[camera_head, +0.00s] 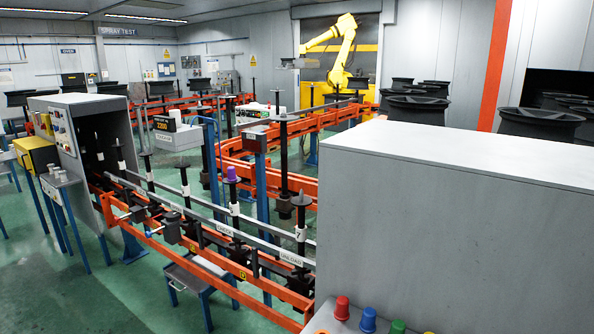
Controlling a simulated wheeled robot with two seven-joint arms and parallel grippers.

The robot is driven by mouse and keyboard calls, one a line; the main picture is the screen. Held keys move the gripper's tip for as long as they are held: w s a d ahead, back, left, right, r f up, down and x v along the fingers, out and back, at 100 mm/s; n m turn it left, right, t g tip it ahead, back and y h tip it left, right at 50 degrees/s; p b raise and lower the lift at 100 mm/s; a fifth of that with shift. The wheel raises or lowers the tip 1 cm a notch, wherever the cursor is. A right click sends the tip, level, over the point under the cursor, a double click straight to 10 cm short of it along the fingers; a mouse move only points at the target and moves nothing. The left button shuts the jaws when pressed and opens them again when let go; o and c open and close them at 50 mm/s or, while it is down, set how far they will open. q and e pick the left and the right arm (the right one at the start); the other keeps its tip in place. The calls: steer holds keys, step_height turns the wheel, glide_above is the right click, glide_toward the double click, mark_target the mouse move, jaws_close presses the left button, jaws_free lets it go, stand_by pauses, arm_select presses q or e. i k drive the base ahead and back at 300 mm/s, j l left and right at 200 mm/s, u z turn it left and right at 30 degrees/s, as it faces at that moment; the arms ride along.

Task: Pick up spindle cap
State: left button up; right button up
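A purple cap (231,174) sits on top of a dark upright spindle (235,208) on the orange conveyor line, near the middle of the picture. More coloured caps stand in a row at the bottom edge: a red cap (342,307), a blue cap (368,319), a green cap (397,327) and part of a yellow one. The lower parts of some are cut off by the picture's edge. I cannot tell which one is the task's spindle cap. Neither of my grippers shows in this view.
A large grey cabinet (465,225) fills the right foreground and hides part of the line. The orange conveyor frame (190,235) runs diagonally with several spindles. A grey machine housing (85,125) stands at the left. Green floor (70,290) is open at the lower left.

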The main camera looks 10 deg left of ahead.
mark_target(231, 177)
steer(key=i+j+z, duration=0.25)
steer(key=j, duration=0.25)
steer(key=i+j+z, duration=0.15)
steer(key=j+z, duration=0.15)
steer(key=j, duration=0.2)
steer(key=i+j+z, duration=0.1)
steer(key=j+z, duration=0.15)
steer(key=j, duration=0.3)
steer(key=j+z, duration=0.3)
steer(key=j, duration=0.25)
